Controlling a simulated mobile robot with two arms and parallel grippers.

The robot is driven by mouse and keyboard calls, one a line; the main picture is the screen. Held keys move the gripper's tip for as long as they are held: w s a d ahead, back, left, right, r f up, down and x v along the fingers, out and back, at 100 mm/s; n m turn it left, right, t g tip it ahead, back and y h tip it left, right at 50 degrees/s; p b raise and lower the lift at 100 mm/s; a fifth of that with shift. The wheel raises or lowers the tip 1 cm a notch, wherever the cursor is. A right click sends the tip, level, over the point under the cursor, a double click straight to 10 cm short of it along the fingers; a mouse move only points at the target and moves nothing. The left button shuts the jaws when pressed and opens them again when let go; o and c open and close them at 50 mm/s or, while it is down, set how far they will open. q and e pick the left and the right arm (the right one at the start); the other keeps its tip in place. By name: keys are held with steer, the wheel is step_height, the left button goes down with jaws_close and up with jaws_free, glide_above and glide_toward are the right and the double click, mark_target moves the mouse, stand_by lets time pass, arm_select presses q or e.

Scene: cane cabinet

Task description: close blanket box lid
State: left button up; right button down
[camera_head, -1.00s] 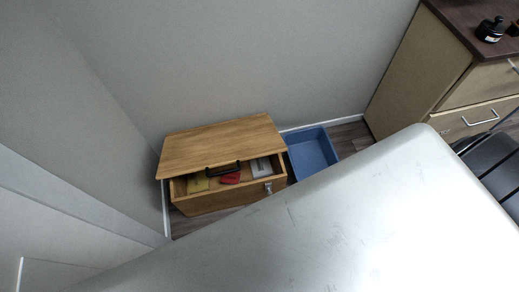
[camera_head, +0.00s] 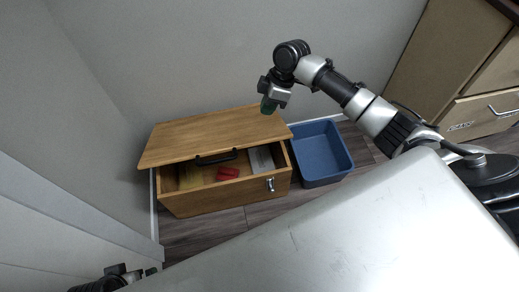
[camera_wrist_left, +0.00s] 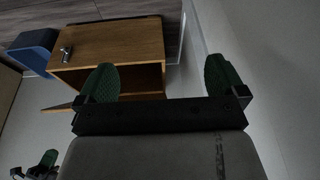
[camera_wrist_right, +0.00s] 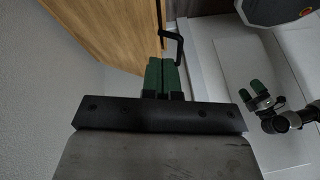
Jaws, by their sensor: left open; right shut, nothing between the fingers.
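The wooden blanket box (camera_head: 220,199) stands on the floor against the wall. Its wooden lid (camera_head: 210,134) is partly open, its front edge raised with a gap below it. The lid has a black handle (camera_head: 216,158) at the front, and the box has a metal latch (camera_head: 270,184). My right gripper (camera_head: 268,104) is shut and empty above the lid's right rear part; its green fingers (camera_wrist_right: 162,76) show with the lid (camera_wrist_right: 110,30) and handle beyond. My left gripper (camera_wrist_left: 162,80) is open and empty, facing the box (camera_wrist_left: 115,42); only part of that arm shows in the head view.
A blue bin (camera_head: 322,153) stands right of the box. Inside the box are a red item (camera_head: 228,173) and a grey item (camera_head: 261,158). A wooden cabinet (camera_head: 460,75) stands at the right. A wall lies behind the box and a white panel at the left.

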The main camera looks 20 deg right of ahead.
steer(key=n+b, duration=0.1)
steer(key=b, duration=0.2)
glide_above(255, 143)
steer(key=s, duration=0.1)
step_height(255, 143, down, 7)
steer(key=shift+g, duration=0.3)
steer(key=f, duration=0.1)
steer(key=s+f, duration=0.1)
steer(key=f, duration=0.1)
steer(key=a+f, duration=0.1)
steer(key=shift+s+f+b, duration=0.15)
steer(key=shift+s+b, duration=0.15)
steer(key=shift+b, duration=0.1)
arm_select(q)
steer(key=w+r+t, duration=0.1)
steer(key=w+d+r+t, duration=0.1)
steer(key=shift+w+r+t+h, duration=0.15)
steer(key=shift+r+t+h, duration=0.15)
steer(key=shift+t, duration=0.1)
arm_select(e)
steer(key=shift+s, duration=0.1)
